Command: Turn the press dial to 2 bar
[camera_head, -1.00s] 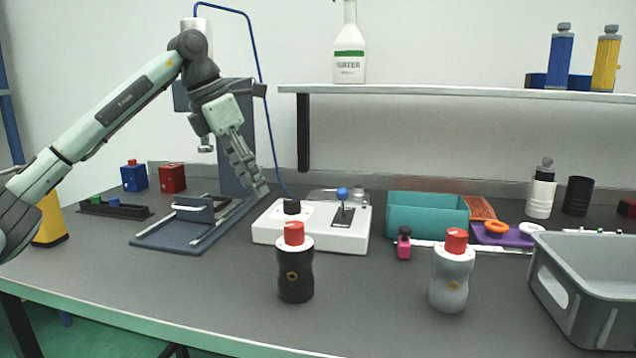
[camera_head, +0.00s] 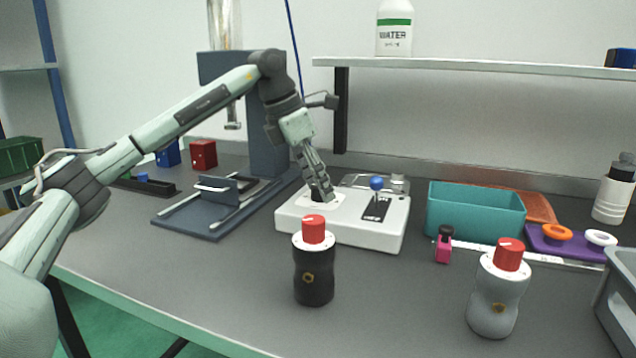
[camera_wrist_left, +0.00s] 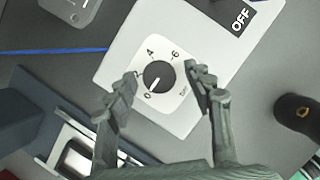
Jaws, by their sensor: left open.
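The press control box (camera_head: 350,232) is a white unit on the table, also in the left wrist view (camera_wrist_left: 120,55). Its black dial (camera_wrist_left: 158,75) sits on a white scale; 0, 4, 6 and "bar" are readable. The dial's white pointer line points towards 0. I cannot tell whether the fingers touch the dial. My right gripper is not in view.
A blue-knobbed lever (camera_head: 376,183) stands on the box right of the dial, by an OFF label (camera_wrist_left: 241,17). The dark blue press (camera_head: 268,130) stands behind left. A black bottle with red cap (camera_head: 313,270) stands in front. A teal bin (camera_head: 475,215) is to the right.

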